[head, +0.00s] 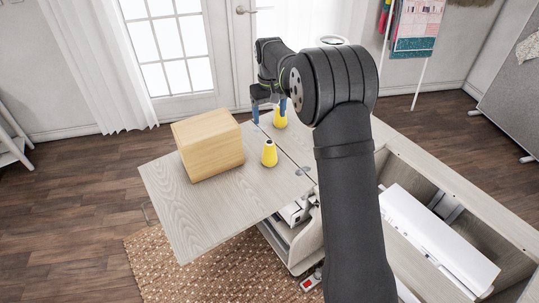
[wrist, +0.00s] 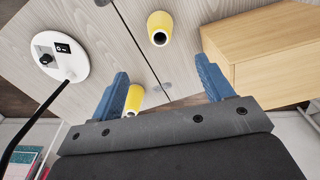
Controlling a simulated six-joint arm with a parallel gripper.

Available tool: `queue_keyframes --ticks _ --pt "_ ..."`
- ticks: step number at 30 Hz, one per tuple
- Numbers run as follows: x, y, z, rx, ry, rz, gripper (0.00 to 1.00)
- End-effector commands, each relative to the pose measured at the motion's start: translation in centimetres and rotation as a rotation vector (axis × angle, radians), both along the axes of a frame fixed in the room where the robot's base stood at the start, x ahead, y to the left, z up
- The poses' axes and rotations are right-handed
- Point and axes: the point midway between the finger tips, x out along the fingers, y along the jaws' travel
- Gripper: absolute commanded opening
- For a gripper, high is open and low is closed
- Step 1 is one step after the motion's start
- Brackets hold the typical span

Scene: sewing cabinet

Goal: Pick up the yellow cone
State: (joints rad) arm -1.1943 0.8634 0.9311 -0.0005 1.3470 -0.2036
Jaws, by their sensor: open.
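Two yellow cones stand on the wood-grain cabinet top. One yellow cone (head: 269,154) is beside the wooden box, on the box's side of the seam; it also shows at the top of the wrist view (wrist: 160,28). The other yellow cone (head: 280,117) is across the seam, farther back near my gripper; it shows in the wrist view (wrist: 133,99), partly hidden beside the left finger. My gripper (wrist: 162,66) is open and empty, its blue fingers pointing down over the top. In the head view, my gripper (head: 269,108) is just behind the front cone and close to the back one.
The wooden box (head: 208,146) stands left of the cones in the head view, and right of my gripper in the wrist view. A white round base (wrist: 62,58) with a switch and black cord sits at the wrist view's left. The leaf's front part is bare.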

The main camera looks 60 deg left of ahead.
Motion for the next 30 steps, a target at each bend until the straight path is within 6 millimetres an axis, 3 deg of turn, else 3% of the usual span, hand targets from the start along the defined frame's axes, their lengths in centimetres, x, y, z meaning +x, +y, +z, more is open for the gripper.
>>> queue_keyframes --ticks 12,16,25,30 --pt "0.0 -0.1 -8.9 -0.003 0.002 0.0 0.73" --pt "0.0 0.0 -10.6 -0.001 0.001 0.0 0.73" --pt "0.0 -0.1 -12.5 -0.001 0.001 0.0 0.73" --pt "0.0 -0.1 -15.0 -0.002 0.001 0.0 0.73"
